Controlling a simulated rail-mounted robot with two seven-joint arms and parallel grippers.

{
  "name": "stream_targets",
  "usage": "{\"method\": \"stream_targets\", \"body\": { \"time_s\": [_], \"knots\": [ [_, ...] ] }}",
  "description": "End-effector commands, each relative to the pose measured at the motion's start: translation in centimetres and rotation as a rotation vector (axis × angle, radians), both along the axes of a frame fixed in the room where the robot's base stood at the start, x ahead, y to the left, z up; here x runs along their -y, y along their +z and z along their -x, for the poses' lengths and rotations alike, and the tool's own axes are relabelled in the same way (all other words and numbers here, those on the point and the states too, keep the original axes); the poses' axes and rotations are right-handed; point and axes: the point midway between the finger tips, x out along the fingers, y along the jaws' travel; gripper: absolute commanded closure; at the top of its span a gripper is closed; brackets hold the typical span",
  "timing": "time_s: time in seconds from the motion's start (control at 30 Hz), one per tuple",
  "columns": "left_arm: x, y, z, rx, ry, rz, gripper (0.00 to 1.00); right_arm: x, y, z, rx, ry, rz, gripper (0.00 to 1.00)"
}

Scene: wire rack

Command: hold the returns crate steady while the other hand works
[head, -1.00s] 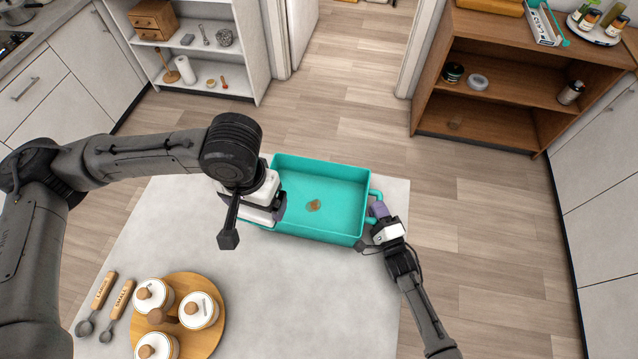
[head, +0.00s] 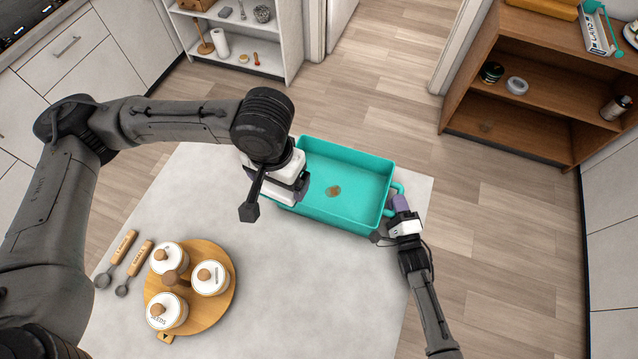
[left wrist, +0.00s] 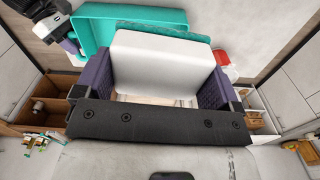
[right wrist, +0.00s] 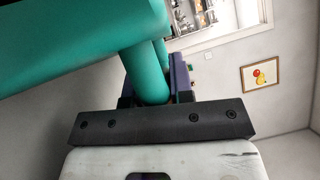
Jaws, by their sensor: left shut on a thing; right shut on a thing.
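The teal returns crate (head: 345,222) stands at the far edge of the pale table (head: 300,290), a small brown patch or thing (head: 333,191) on its floor. My right gripper (head: 400,207) is shut on the crate's right-end handle (head: 398,188). In the right wrist view the teal handle (right wrist: 148,72) runs between its fingers. My left gripper (head: 285,190) is at the crate's left end, partly hiding it. In the left wrist view it is shut on a white, box-like thing (left wrist: 160,62), with the crate's rim (left wrist: 90,35) behind. How far this thing overlaps the crate is unclear.
A round wooden board (head: 222,297) with white lidded jars (head: 168,310) and two wooden-handled scoops (head: 122,245) lie front left. A red-and-white thing (left wrist: 225,65) lies right of the held thing. The table's front middle is clear. A brown shelf unit (head: 520,110) stands behind right.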

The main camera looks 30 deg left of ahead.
Motion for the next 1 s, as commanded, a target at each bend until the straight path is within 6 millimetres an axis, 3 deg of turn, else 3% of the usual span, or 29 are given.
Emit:
{"method": "stream_targets", "body": {
  "time_s": [0.17, 0.37, 0.47, 0.6, 0.77, 0.9, 1.0],
  "knots": [
    [0.2, -1.1, 0.6, -0.003, -0.006, 0.0, 0.35, 0.0, -0.1, 0.0, -0.004, 0.0, -0.001, 1.0],
    [3.7, -3.5, 2.4, -0.004, -0.078, 0.003, 0.35, 0.0, -0.1, 0.1, -0.004, 0.001, -0.001, 1.0],
    [5.9, -5.2, 1.9, -0.005, -0.069, 0.002, 0.35, 0.0, -0.1, 0.1, -0.005, 0.001, -0.001, 1.0],
    [8.4, -8.0, -0.9, -0.004, 0.012, 0.0, 0.35, 0.0, -0.1, 0.1, -0.005, 0.0, -0.001, 1.0],
    [9.9, -11.5, -5.2, -0.005, 0.159, -0.001, 0.35, 0.0, -0.1, 0.1, -0.005, 0.0, -0.001, 1.0],
    [9.6, -14.2, -9.4, -0.003, 0.328, -0.002, 0.35, 0.0, -0.1, 0.1, -0.005, 0.0, -0.001, 1.0],
    [8.2, -15.5, -12.2, -0.001, 0.448, -0.003, 0.35, 0.0, -0.1, 0.1, -0.005, 0.0, -0.001, 1.0]
  ]
}}
